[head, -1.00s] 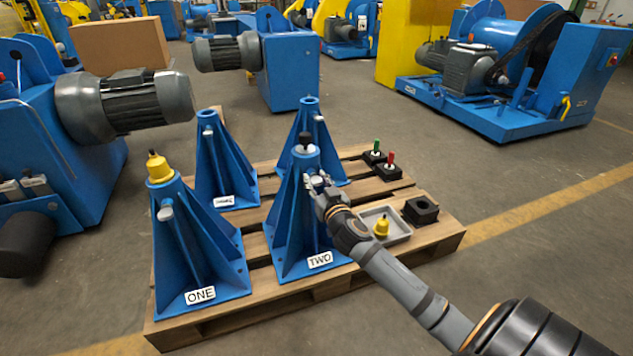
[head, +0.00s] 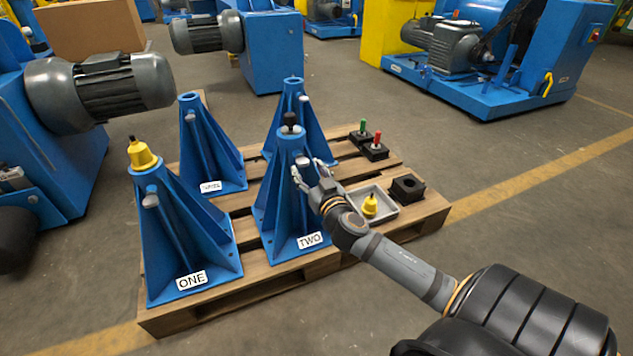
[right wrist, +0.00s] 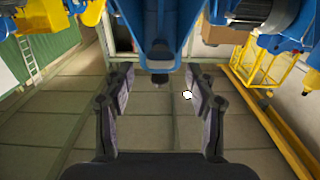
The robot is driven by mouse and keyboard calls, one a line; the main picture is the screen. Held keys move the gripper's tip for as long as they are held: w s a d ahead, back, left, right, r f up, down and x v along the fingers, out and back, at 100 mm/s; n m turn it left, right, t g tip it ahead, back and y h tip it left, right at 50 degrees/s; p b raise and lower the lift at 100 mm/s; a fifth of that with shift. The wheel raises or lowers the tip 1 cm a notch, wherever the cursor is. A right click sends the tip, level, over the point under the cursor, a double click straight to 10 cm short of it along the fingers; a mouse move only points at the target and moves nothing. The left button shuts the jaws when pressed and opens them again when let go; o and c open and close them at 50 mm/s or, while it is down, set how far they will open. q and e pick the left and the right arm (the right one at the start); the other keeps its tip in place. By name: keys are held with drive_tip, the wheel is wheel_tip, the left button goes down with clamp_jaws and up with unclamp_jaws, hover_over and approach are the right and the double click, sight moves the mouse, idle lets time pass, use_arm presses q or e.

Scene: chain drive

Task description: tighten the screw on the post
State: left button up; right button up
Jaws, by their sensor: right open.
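Blue post TWO (head: 282,190) stands upright on the pallet, with a black-topped plug (head: 290,122) in its top. A grey screw (head: 303,160) sticks out of its upper side. My right gripper (head: 310,172) is at this screw, its two fingers spread apart. In the right wrist view, the open fingers (right wrist: 160,98) stand either side of a dark round end (right wrist: 160,79) under the blue post (right wrist: 160,30), with clear gaps. Blue post ONE (head: 185,240) holds a yellow plug (head: 142,155) and has its own grey screw (head: 151,200). My left gripper is not in view.
Two more blue posts (head: 205,150) (head: 292,105) stand behind on the wooden pallet (head: 330,262). A grey tray (head: 388,212) with a yellow plug (head: 371,205), a black block (head: 407,188), and green- and red-topped pieces (head: 361,135) (head: 375,150) lie on its right side. The floor right of it is clear.

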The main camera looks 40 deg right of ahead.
drive_tip(key=v, duration=0.7)
drive_tip(key=shift+s, duration=0.25)
